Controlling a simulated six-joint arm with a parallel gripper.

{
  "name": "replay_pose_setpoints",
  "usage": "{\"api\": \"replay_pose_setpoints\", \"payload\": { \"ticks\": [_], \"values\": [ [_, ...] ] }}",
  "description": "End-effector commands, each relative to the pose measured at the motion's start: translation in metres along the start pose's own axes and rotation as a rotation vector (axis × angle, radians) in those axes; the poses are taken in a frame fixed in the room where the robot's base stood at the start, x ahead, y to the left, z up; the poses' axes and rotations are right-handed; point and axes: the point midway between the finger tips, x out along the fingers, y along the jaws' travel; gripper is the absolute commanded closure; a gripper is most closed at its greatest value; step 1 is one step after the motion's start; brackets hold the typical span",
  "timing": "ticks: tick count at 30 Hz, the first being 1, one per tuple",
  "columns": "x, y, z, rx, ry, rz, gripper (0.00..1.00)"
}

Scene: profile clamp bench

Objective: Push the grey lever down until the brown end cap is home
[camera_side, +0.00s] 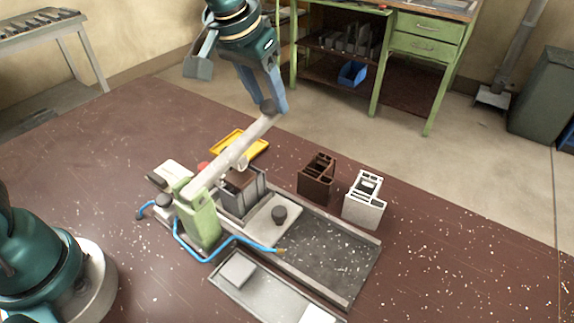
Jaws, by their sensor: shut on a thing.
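The grey lever (232,157) slants up to the right from a green clamp body (200,220), its far end raised. My gripper (269,101) is at the raised end, shut on the lever's dark knob. Its fingers hide part of the knob. A brown piece (240,180), which looks like the end cap, sits in a grey block fixture (243,203) under the lever. The lever hides part of it, and I cannot tell how deep it sits.
A brown profile piece (317,178) and a white one (364,200) stand right of the fixture. A yellow tray (256,146) lies behind it. A blue hose (190,254) runs in front of the clamp. A grey tray (270,291) lies nearest. The bench's right side is clear apart from white specks.

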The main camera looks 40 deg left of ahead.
Motion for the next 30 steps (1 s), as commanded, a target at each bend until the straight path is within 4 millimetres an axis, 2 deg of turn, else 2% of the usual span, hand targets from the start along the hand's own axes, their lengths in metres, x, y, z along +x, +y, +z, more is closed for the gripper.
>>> {"api": "replay_pose_setpoints", "payload": {
  "ticks": [16,19,22,23,24,28,29,30],
  "values": [
    [0.0,0.0,-0.001,0.0,0.002,0.0,1.0],
    [0.01,0.0,0.001,0.0,-0.002,-0.001,1.0],
    [0.028,0.0,0.003,0.0,-0.002,-0.002,1.0],
    [0.027,0.0,0.002,0.0,0.002,-0.001,0.93],
    [0.026,0.0,0.001,0.0,0.003,-0.001,0.77],
    [0.026,0.0,0.002,0.0,0.0,-0.001,0.28],
    [0.026,0.0,0.002,0.0,0.0,-0.001,0.22],
    [0.026,0.0,0.002,0.0,0.0,-0.001,0.22]
  ]
}}
